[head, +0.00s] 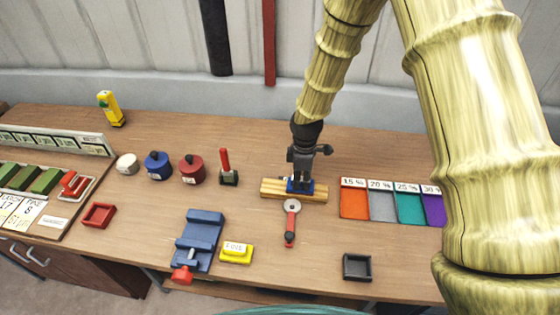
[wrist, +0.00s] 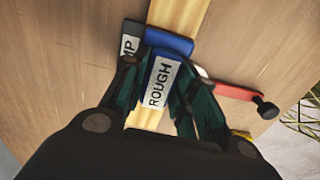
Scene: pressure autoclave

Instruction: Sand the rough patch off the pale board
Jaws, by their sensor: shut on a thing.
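My gripper (head: 302,174) is shut on a blue block with a white label reading ROUGH (wrist: 160,82). In the head view the blue block (head: 298,187) is at the pale board (head: 273,188), over its middle. In the wrist view the gripper's fingers (wrist: 160,75) flank the block, and the pale board (wrist: 181,14) runs out above and below it. Whether the block presses on the board is hard to tell. No rough patch can be made out; the block and fingers cover that middle part.
A red-handled tool with a round grey head (head: 291,222) lies just in front of the board. A dark piece with a partly hidden label (wrist: 130,42) sits beside the block. Coloured trays (head: 382,203) stand right, a blue vise (head: 198,240) front left. Bare table lies behind.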

